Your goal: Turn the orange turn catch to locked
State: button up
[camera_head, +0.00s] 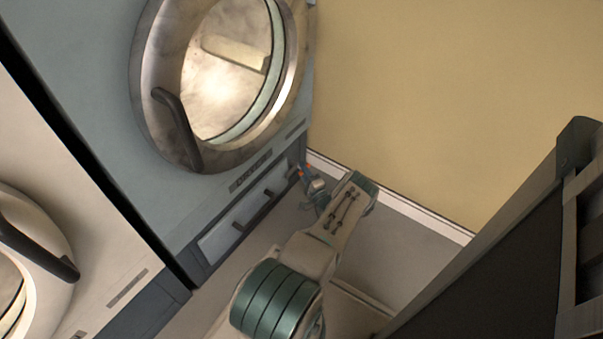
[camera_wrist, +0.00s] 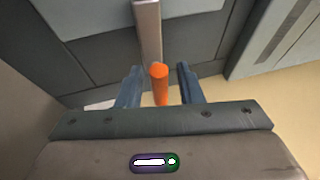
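The orange turn catch (camera_wrist: 160,84) stands between the two blue fingers of my gripper (camera_wrist: 159,72) in the wrist view. Gaps show on both sides of it, so my gripper is open around the catch and not shut on it. The catch's rounded end faces the camera; its base and turn angle are hard to tell. In the head view, small orange spots show beside my gripper (camera_head: 306,173), low at the right corner of the blue-grey machine (camera_head: 95,95). My gripper partly hides the catch there.
A pale metal bar (camera_wrist: 148,30) runs just beyond the catch. The machine has a round glass door (camera_head: 225,70) above and a lower panel (camera_head: 235,225) with a dark handle. The yellow wall (camera_head: 450,90) is close on the right. A dark slatted structure (camera_head: 520,240) stands at lower right.

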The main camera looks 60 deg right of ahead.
jog(key=shift+a, duration=0.2)
jog(key=shift+s+a+f, duration=0.1)
jog(key=shift+s, duration=0.1)
jog(key=p+v, duration=0.3)
jog(key=v, duration=1)
jog(key=shift+s+p, duration=0.15)
jog(key=shift+p, duration=0.2)
